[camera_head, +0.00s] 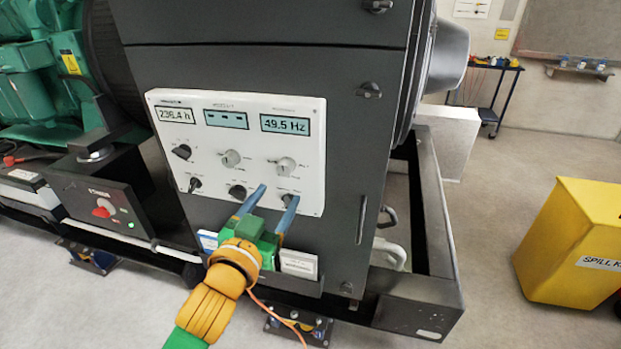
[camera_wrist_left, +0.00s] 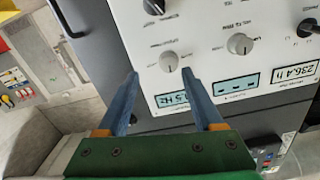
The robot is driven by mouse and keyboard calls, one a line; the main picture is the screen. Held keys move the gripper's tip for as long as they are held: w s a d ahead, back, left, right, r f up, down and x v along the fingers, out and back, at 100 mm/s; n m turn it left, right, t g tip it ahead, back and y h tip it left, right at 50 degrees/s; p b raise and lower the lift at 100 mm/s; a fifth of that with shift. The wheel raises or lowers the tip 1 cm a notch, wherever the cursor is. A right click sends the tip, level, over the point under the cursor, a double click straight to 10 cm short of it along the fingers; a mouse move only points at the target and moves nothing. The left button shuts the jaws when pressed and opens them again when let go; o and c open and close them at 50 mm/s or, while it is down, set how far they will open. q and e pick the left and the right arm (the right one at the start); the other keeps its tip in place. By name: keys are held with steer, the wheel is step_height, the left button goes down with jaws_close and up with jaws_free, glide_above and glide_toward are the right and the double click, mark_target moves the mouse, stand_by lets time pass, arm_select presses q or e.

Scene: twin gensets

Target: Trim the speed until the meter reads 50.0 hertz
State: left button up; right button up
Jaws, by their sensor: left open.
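The meter (camera_head: 285,123) at the upper right of the white control panel (camera_head: 310,155) reads 49.5 Hz. Below it is a light grey knob (camera_head: 286,167), with a dark knob (camera_head: 287,199) lower down, partly covered by a fingertip. I cannot read which one is the speed trim. My left gripper (camera_head: 277,191) is open and empty, its blue fingers reaching up to the panel's lower right. In the left wrist view the panel is upside down; the light knob (camera_wrist_left: 169,61) shows between the open fingers (camera_wrist_left: 161,73), apart from both. My right gripper is not in view.
Other knobs and a switch (camera_head: 195,184) sit on the panel's left. A second display shows dashes, another 236.4 h. A yellow spill-kit bin (camera_head: 580,245) stands right, with clear floor between.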

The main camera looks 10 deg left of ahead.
mark_target(283, 170)
arm_select(q)
steer(key=w, duration=0.1)
steer(key=w+a+r+p, duration=0.1)
steer(key=shift+w+a+r, duration=0.15)
steer(key=shift+w+r, duration=0.15)
steer(key=shift+w, duration=0.1)
steer(key=w, duration=0.3)
steer(key=shift+w+f+p, duration=0.2)
steer(key=shift+f+p, duration=0.1)
steer(key=shift+d, duration=0.3)
steer(key=shift+s, duration=0.1)
steer(key=shift+a, duration=0.15)
steer(key=c, duration=0.3)
jaws_close()
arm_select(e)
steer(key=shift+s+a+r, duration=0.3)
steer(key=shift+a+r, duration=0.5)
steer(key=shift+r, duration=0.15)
